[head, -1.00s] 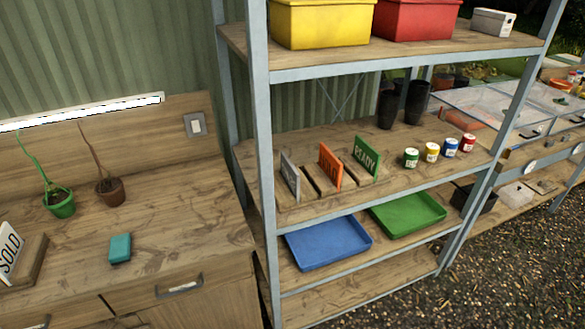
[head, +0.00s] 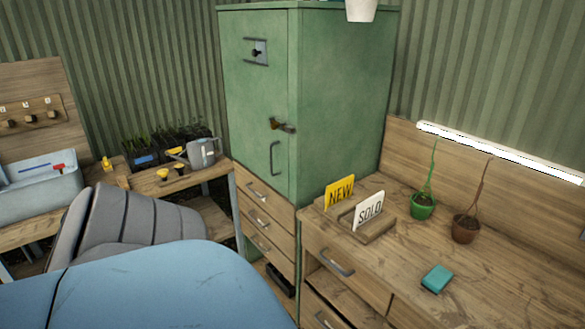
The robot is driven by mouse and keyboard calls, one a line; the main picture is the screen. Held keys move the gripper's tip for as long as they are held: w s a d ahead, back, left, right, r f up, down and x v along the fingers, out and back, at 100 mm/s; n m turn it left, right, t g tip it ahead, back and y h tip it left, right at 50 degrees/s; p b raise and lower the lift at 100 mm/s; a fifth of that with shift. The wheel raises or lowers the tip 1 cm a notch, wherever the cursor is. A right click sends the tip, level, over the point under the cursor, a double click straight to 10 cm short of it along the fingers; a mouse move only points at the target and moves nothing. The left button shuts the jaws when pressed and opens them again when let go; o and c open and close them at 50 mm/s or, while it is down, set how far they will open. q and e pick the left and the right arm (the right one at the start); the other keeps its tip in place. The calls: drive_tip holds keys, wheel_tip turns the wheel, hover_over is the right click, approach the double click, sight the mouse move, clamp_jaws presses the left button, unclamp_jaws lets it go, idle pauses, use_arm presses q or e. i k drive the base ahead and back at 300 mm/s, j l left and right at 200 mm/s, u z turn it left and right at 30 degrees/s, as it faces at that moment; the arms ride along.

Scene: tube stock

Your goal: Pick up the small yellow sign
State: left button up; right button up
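The small yellow sign (head: 340,191) reads "NEW" and stands upright in a wooden holder (head: 377,232) on the wooden workbench, at the bench's left end near the green cabinet. A white "SOLD" sign (head: 369,210) stands in the same holder, in front and to the right of it. The yellow sign's lower part is partly hidden by the white sign and the holder. Neither gripper shows in the head view.
The workbench (head: 465,282) also bears a teal block (head: 437,278), a green pot (head: 423,207) and a brown pot (head: 466,228) with thin plants. A tall green cabinet (head: 340,110) stands behind the sign. A drawer (head: 345,271) below the holder looks partly open.

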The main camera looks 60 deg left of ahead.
sight(338, 192)
drive_tip(key=u, duration=1.6)
